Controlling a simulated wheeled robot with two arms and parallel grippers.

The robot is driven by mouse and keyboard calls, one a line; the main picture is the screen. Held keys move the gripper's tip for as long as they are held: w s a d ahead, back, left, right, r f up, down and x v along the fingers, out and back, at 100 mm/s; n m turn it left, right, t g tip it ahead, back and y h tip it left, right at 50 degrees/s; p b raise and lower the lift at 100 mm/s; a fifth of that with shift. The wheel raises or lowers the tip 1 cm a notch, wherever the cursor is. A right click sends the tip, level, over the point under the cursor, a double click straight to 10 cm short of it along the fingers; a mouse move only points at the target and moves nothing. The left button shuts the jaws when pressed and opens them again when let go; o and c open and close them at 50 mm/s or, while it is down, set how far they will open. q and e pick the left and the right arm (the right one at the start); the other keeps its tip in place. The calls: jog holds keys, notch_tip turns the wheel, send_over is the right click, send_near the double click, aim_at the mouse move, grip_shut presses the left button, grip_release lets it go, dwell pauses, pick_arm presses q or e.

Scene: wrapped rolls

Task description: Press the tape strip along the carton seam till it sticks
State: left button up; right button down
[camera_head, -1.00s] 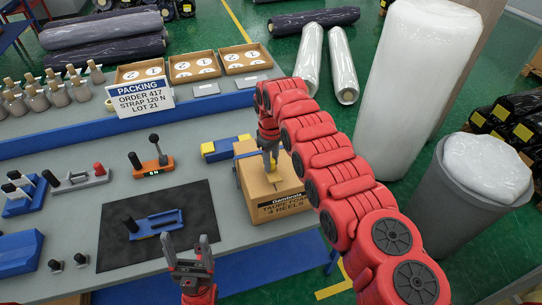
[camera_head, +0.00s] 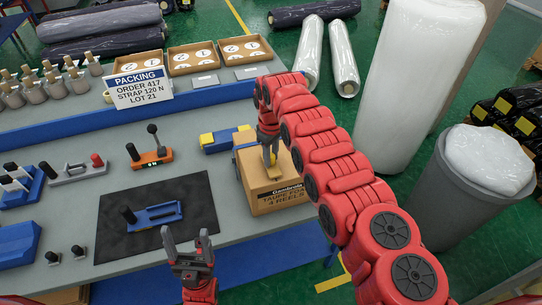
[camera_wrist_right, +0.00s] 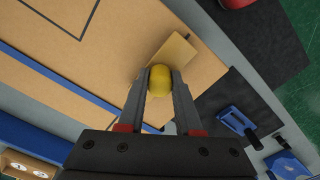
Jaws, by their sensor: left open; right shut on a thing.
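The brown carton (camera_head: 283,193) stands at the right end of the grey table, its dark printed label facing front. My right gripper (camera_head: 270,152) points down over its top, shut on a yellow rounded piece (camera_wrist_right: 160,79). My left gripper (camera_head: 187,243) is open and empty, at the table's front edge, left of the carton.
A yellow and blue tool (camera_head: 226,140) sits just left of the carton. A black mat (camera_head: 180,190) with a blue handled tool (camera_head: 153,215) lies further left. A packing sign (camera_head: 138,88) stands behind. A grey bin (camera_head: 455,205) is at right.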

jog(key=shift+f+b, duration=0.4)
jog(key=shift+f, duration=0.05)
jog(key=shift+s+f, duration=0.2)
jog(key=shift+s, duration=0.05)
dwell(1.4)
jog(key=c, duration=0.5)
grip_release()
jog(key=shift+w, duration=0.15)
jog(key=shift+r, duration=0.1)
jog(key=shift+w+r+b, duration=0.1)
jog(key=shift+r+b, duration=0.05)
jog(key=shift+b, duration=0.2)
notch_tip(320, 180, up, 8)
jog(key=shift+a+r+b, duration=0.1)
jog(key=shift+a+b, duration=0.05)
jog(key=shift+b, duration=1.1)
notch_tip(320, 180, up, 9)
jog(key=p, duration=0.8)
